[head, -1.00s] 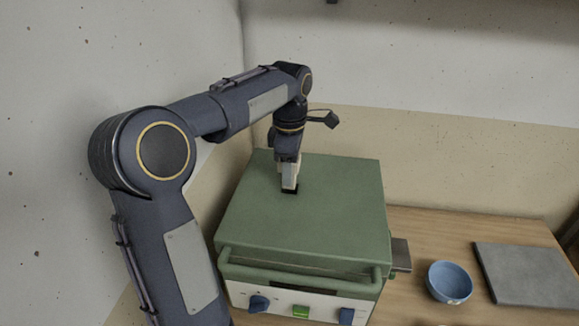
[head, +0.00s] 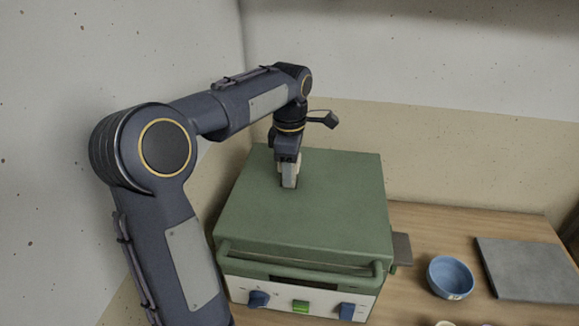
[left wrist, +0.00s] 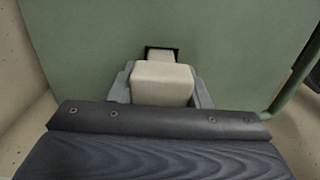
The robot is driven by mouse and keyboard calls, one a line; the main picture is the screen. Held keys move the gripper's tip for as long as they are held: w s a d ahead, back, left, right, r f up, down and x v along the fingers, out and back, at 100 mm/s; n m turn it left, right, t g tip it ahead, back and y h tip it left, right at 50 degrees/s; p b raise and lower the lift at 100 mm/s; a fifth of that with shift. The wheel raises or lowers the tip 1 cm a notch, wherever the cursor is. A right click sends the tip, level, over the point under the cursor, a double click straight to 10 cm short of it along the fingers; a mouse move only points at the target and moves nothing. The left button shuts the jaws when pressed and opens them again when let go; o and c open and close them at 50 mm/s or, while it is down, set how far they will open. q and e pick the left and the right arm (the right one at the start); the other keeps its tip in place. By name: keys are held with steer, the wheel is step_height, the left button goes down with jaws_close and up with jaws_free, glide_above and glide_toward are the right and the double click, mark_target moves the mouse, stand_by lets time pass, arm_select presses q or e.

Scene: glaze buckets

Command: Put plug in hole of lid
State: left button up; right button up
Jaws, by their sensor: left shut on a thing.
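The green lid (head: 320,215) forms the flat top of a box-like kiln, and it fills the background of the left wrist view (left wrist: 80,45). The hole (left wrist: 148,50) shows as a dark-edged square opening in the lid. My left gripper (head: 289,180) points down at the hole, shut on the cream plug (left wrist: 161,83). In the wrist view the grey fingers flank the plug, and a narrower cream part sits within the dark edges of the hole. How deep it goes is hidden. My right gripper is not in view.
The kiln front has a green handle bar (head: 300,259), blue knobs (head: 258,299) and a green switch (head: 301,307). On the wooden table (head: 420,225) to the right are a blue bowl (head: 450,277) and a grey slab (head: 527,268). Walls stand close behind and left.

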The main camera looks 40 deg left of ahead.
arm_select(q)
steer(key=shift+f, duration=0.1)
steer(key=shift+f+b, duration=0.5)
steer(key=shift+f, duration=0.25)
steer(key=o, duration=1.3)
steer(key=shift+o, duration=0.2)
steer(key=shift+s, duration=0.1)
step_height(320, 180, up, 8)
steer(key=p, duration=0.7)
steer(key=shift+r+p, duration=0.1)
steer(key=shift+p, duration=0.2)
steer(key=shift+d, duration=0.1)
